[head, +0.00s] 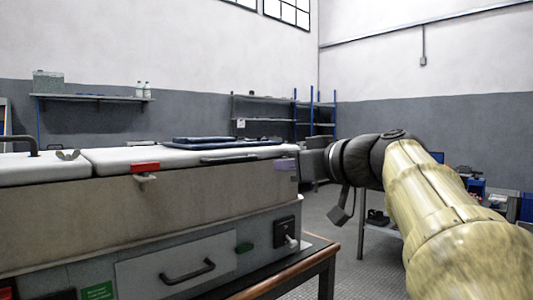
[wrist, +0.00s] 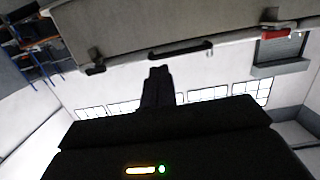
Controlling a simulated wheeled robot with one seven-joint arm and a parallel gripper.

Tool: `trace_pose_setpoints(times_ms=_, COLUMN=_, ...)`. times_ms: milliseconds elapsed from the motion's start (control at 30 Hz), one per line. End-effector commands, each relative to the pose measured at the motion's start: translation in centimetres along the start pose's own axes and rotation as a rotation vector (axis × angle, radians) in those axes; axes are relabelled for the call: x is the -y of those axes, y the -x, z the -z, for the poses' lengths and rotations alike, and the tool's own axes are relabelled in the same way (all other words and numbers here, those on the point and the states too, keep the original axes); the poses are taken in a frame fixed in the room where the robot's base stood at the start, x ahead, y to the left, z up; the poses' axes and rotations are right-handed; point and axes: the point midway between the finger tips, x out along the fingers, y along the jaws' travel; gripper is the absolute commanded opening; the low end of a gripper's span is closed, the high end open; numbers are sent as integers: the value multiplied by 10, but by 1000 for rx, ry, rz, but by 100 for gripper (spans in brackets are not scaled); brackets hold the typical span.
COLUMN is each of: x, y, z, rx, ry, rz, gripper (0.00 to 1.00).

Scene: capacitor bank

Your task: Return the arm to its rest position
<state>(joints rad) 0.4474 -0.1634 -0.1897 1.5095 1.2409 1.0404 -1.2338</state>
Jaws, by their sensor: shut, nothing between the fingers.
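My arm (head: 425,190), in a pale yellow cover with a dark wrist, reaches in from the right of the head view. Its dark end lies just beside the right end of the large grey cabinet (head: 190,200) with white lids. In the head view I cannot make out the fingers clearly. In the wrist view my gripper (wrist: 159,71) shows its two dark fingers together and empty. The cabinet's side (wrist: 150,25) spans the top of the wrist view, apart from the fingertips. The wrist picture appears upside down, with windows low in it.
The cabinet stands on a wood-edged table (head: 325,250). A red latch (head: 145,168) and a dark drawer handle (head: 188,271) stick out from its front. Blue folded items (head: 215,142) lie on the lid. A shelf rack (head: 275,110) stands behind; a low table (head: 368,238) is behind my arm.

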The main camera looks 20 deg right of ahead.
Motion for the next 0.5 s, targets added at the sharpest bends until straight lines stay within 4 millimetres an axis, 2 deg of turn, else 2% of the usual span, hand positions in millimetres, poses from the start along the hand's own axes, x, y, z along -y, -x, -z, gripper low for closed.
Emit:
trace_pose_setpoints(times_ms=133, x=0, y=10, z=-7, rx=-1, ry=0, rz=0, gripper=0)
trace_pose_setpoints(times_ms=500, x=-1, y=11, z=-8, rx=-1, ry=1, rz=-2, gripper=0)
